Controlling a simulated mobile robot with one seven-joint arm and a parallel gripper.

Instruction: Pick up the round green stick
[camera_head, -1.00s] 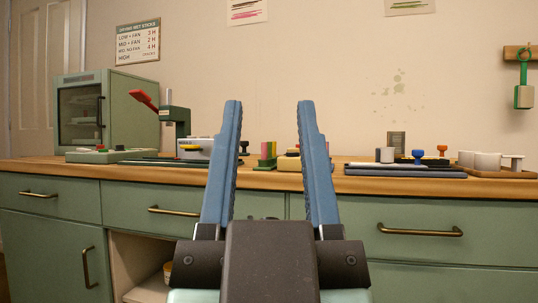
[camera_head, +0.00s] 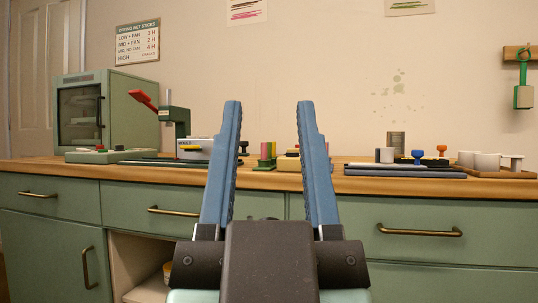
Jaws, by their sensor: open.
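My gripper (camera_head: 268,108) is open and empty, with its two blue fingers pointing up in the middle of the head view. It stands in front of the counter and touches nothing that I can see. Between the fingers, small upright coloured sticks or blocks in green, yellow and pink stand in a green holder (camera_head: 264,167) on the counter. They are too small to tell which of them is round. My fingers hide parts of the counter on both sides of this holder.
The wooden counter (camera_head: 485,185) runs across the view above green drawers. A green cabinet (camera_head: 107,110) and a press with a red handle (camera_head: 144,99) stand at left. Grey slabs (camera_head: 400,173), stamps and white cups (camera_head: 487,161) stand at right. An open shelf (camera_head: 140,265) is below.

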